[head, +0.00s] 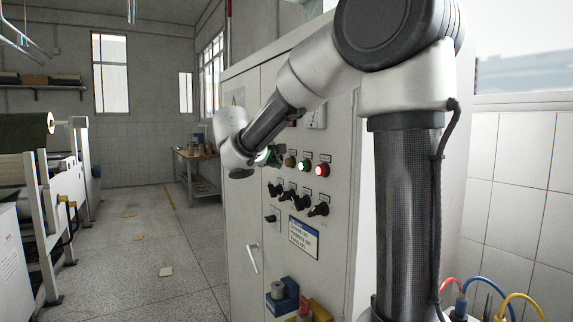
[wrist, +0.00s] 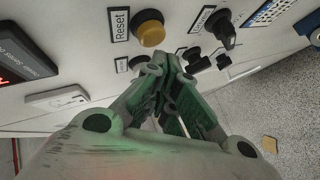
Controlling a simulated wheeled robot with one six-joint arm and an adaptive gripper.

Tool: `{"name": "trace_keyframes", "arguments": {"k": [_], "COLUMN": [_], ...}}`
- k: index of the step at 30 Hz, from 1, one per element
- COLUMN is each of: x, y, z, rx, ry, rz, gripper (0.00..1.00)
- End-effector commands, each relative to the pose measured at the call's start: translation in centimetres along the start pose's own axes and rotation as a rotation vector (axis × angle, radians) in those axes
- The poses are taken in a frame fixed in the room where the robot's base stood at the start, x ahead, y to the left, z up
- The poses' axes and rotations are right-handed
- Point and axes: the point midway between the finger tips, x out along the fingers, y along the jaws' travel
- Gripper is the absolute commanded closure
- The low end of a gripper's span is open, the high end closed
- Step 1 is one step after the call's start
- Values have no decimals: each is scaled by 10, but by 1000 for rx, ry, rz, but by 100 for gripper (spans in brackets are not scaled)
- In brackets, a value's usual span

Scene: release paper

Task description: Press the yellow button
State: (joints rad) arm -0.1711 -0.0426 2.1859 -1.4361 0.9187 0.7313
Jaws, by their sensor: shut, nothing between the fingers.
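The yellow button (wrist: 151,30) is a round amber cap on a dark collar, beside a label that reads Reset, near the top of the wrist view. In the head view the yellow button (head: 290,161) is on the cabinet's front, left of the green and red buttons. My gripper (wrist: 170,63) is shut and empty, with its tips just below the button in the wrist view. I cannot tell whether they touch the panel. In the head view my gripper (head: 272,156) is just left of the button and partly hidden by my wrist.
A lit green button (head: 304,165) and a lit red button (head: 322,170) are right of the yellow one. Several black rotary switches (head: 302,201) project below them on the pale cabinet (head: 245,205). A dark red-digit display (wrist: 22,60) is at left in the wrist view.

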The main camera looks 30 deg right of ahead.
Motion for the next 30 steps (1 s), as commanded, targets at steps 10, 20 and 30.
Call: {"name": "trace_keyframes", "arguments": {"k": [10, 20, 30], "x": [-10, -32, -35], "y": [-8, -23, -25], "z": [-9, -24, -25], "rx": [-2, -1, 0], "ry": [3, 2, 0], "rz": [-1, 0, 0], "gripper": [100, 100, 100]}}
